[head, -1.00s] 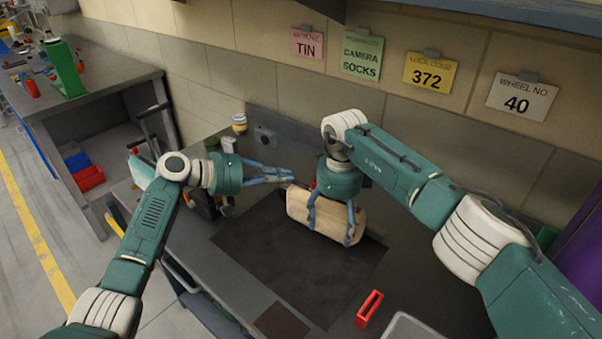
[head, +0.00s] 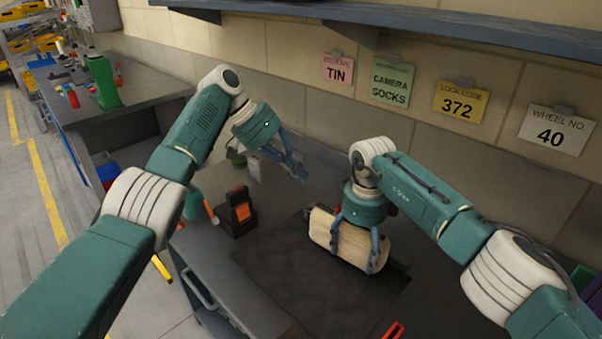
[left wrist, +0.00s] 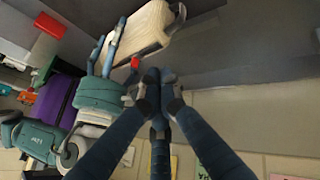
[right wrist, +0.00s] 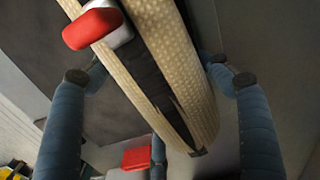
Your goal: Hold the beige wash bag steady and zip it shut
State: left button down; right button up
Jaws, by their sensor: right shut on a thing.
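The beige wash bag (head: 322,226) sits on the dark mat (head: 300,272) on the bench. My right gripper (head: 357,258) comes down from above and is shut on the bag, one finger on each side. In the right wrist view the bag (right wrist: 200,85) has a dark gap along its zip line. The red zip pull (right wrist: 90,28) sits on a white slider at the picture's upper left; the red pull also shows in the left wrist view (left wrist: 135,62). My left gripper (head: 302,176) is shut and empty, apart from the bag, above the back of the bench.
A black and orange holder (head: 238,212) stands left of the mat. A red object (head: 393,331) lies at the front right. The wall with cards and a shelf (head: 400,20) bounds the back. The mat's front is clear.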

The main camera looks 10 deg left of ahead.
aim_at(326, 211)
pick_arm(q)
jog(key=x, duration=0.7)
jog(key=shift+d+f, duration=0.1)
jog(key=shift+d, duration=0.1)
jog(key=shift+s+d, duration=0.45)
jog(key=shift+d, duration=0.3)
jog(key=shift+s+d, duration=0.5)
jog(key=shift+d, duration=0.3)
jog(key=shift+s+d, duration=0.35)
jog(key=shift+d, duration=0.25)
jog(key=shift+s+d, duration=0.3)
jog(key=shift+d, duration=0.35)
jog(key=shift+s+d, duration=0.35)
jog(key=shift+d, duration=0.25)
jog(key=a, duration=0.1)
jog(key=w+a, duration=0.2)
jog(key=a, duration=0.1)
jog(key=shift+r, duration=0.35)
jog(key=v, duration=0.9)
pick_arm(e)
jog(key=o, duration=1.6)
